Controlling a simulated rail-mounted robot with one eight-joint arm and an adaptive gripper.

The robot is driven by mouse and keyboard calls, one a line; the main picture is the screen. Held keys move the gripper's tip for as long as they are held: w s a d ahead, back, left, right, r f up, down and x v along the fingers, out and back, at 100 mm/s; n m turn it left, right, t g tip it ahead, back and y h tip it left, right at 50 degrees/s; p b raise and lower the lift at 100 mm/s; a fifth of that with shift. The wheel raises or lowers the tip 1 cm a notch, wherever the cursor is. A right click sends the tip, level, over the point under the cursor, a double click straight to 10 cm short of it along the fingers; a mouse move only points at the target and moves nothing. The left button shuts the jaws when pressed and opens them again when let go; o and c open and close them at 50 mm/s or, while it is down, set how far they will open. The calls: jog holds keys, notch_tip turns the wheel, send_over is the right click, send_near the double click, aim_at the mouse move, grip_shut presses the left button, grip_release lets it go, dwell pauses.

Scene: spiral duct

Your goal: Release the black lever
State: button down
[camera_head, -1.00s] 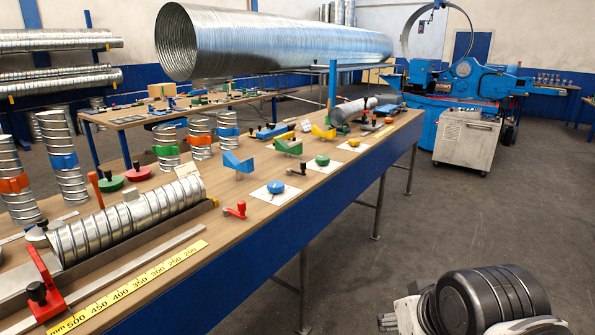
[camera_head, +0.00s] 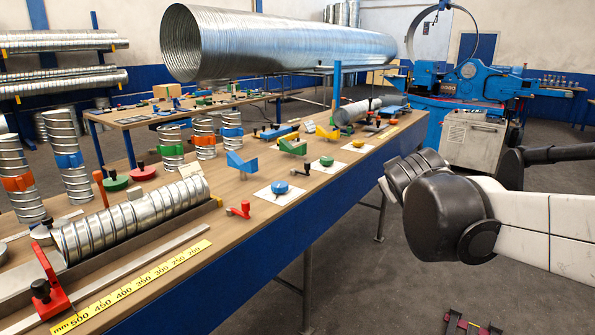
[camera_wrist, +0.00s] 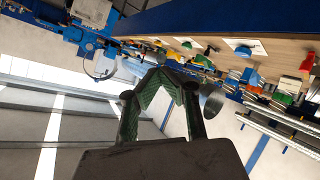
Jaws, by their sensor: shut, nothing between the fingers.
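A small black lever (camera_head: 303,169) stands on the wooden bench top, between the round blue knob (camera_head: 280,188) and the round green knob (camera_head: 326,160), each on a white card. It is small here, and I cannot tell its exact position. A dark shape that looks like the same lever (camera_wrist: 209,50) shows in the wrist view, beyond my fingers. My gripper (camera_wrist: 164,76) is shut and empty, its fingertips together and apart from the bench things. In the head view my arm is off the bench's right side; the fingers are hidden there.
A red lever (camera_head: 240,210) lies near the bench's front edge. A red clamp with a black knob (camera_head: 42,290) and a ribbed duct (camera_head: 130,222) are at the near left. Blue, green and yellow angled pieces stand behind the knobs.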

jog(key=w+a+r+n+t+y, duration=0.1)
jog(key=w+a+n+t, duration=0.2)
jog(key=w, duration=0.9)
jog(key=w+n+t+y, duration=0.15)
jog(key=w+n, duration=0.25)
jog(key=w, duration=0.9)
jog(key=w+a+f+n+y, duration=0.3)
jog(key=w+a+f+n, duration=0.2)
jog(key=w+f, duration=0.2)
jog(key=w+a+f+n+y+b, duration=0.1)
jog(key=w+a+f+n+y, duration=0.3)
jog(key=f, duration=0.8)
jog(key=w+n, duration=0.2)
jog(key=w, duration=0.1)
jog(key=shift+a+n, duration=0.3)
jog(key=shift+a, duration=0.1)
jog(key=shift+w, duration=0.1)
jog(key=x, duration=0.9)
jog(key=shift+a+b, duration=0.1)
jog(key=shift+b, duration=0.25)
jog(key=w, duration=0.1)
jog(key=w+d, duration=0.1)
jog(key=w, duration=0.1)
jog(key=shift+r, duration=0.1)
jog(key=shift+w+d, duration=0.25)
jog(key=shift+w, duration=0.4)
